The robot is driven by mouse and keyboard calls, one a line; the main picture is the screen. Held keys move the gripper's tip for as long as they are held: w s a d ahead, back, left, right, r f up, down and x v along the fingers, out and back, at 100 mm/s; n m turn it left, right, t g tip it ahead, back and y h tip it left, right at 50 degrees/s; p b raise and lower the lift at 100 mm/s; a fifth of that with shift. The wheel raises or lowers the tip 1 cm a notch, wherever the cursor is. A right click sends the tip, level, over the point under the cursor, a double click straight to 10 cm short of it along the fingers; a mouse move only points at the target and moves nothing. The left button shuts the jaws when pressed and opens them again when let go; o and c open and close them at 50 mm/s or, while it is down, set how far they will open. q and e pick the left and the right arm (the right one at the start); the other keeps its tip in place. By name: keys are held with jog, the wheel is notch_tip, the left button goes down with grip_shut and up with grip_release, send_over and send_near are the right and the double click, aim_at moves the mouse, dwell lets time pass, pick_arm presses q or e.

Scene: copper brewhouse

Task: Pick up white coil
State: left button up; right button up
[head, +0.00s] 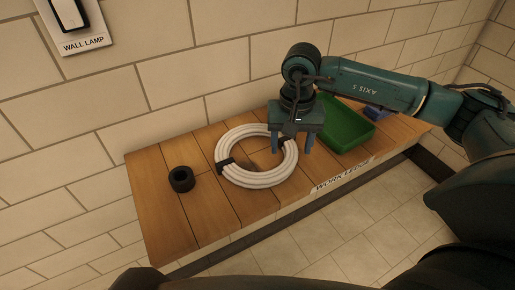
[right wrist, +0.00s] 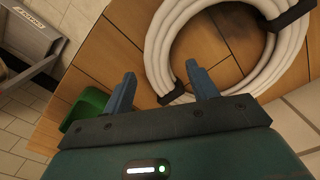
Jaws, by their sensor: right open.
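The white coil (head: 256,180) lies flat on the wooden ledge (head: 160,220), a ring of several turns bound with black ties. It also shows in the right wrist view (right wrist: 158,52), cut off by the top edge. My right gripper (head: 291,150) points down over the coil's right side, its fingers apart and empty. I cannot tell the exact height of the fingertips. My left gripper is not in view.
The tiled wall with a wall lamp switch (head: 70,14) rises behind. The ledge's front edge is close to the coil.

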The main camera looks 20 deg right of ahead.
jog(key=shift+f, duration=0.8)
jog(key=shift+c, duration=0.2)
jog(key=c, duration=1.2)
